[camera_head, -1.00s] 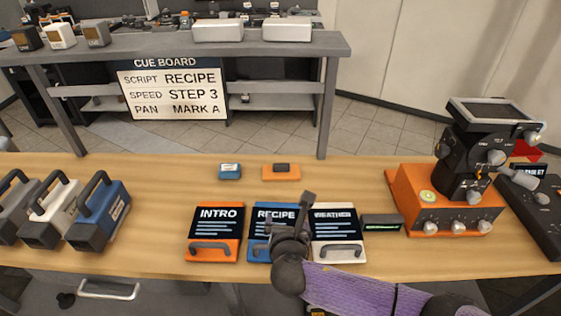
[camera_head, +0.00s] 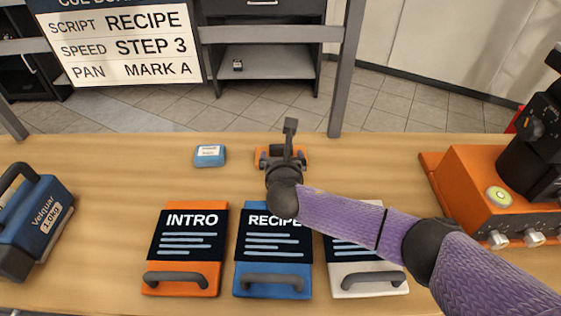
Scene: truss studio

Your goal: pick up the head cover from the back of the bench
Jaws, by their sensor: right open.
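Two small blocks lie at the back of the bench (camera_head: 120,165). One is an orange piece (camera_head: 261,153) with a dark top, and the other is a blue piece (camera_head: 209,156) with a white label. Which one is the head cover I cannot tell for certain. My right gripper (camera_head: 283,158) is open over the orange piece and hides much of it. Whether it touches the piece I cannot tell. My left gripper is not in view.
Three handled cards, INTRO (camera_head: 187,245), RECIPE (camera_head: 273,255) and a white-based one (camera_head: 362,283), lie in front, under or near my right arm. A blue weight (camera_head: 40,215) stands left, an orange control box (camera_head: 480,190) right. The cue board (camera_head: 125,45) is behind.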

